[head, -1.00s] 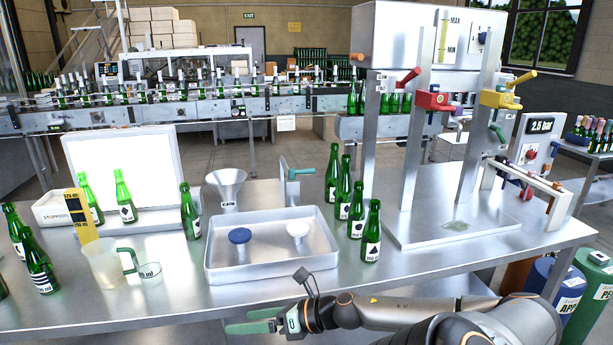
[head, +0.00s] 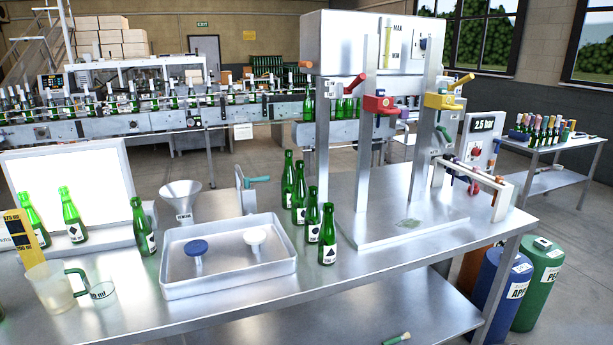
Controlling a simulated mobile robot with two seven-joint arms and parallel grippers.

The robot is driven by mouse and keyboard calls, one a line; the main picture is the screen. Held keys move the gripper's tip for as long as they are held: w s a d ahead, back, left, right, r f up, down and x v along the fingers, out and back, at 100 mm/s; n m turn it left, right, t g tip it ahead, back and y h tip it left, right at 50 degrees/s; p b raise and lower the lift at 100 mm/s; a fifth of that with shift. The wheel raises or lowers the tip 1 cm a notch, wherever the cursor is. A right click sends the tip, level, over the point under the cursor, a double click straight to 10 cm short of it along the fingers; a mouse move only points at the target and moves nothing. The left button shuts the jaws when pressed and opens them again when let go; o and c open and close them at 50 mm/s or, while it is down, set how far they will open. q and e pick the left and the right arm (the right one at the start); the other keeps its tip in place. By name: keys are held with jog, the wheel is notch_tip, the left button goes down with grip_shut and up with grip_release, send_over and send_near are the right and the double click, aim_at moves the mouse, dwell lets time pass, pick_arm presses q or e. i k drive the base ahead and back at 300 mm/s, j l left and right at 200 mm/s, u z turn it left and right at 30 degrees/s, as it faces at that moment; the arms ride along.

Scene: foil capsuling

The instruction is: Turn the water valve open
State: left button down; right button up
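A tank stand rises from the right part of the bench, with several coloured lever handles. I cannot read which of these is marked as water. My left gripper is out of view.
Green bottles (head: 327,235) stand in a row left of the stand. A metal tray (head: 228,282) holds a blue and a white stopper. A jug (head: 55,288) and funnel (head: 181,200) stand further left. Blue (head: 502,285) and green (head: 540,285) cylinders stand beyond the bench's right end.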

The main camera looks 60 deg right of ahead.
aim_at(246, 180)
jog(key=z, duration=1.5)
jog(key=i+j+z, duration=0.1)
jog(key=i, duration=0.45)
jog(key=i+j+z, duration=0.1)
jog(key=i+j, duration=0.25)
jog(key=i, duration=0.15)
jog(key=u, duration=0.4)
jog(key=k, duration=0.05)
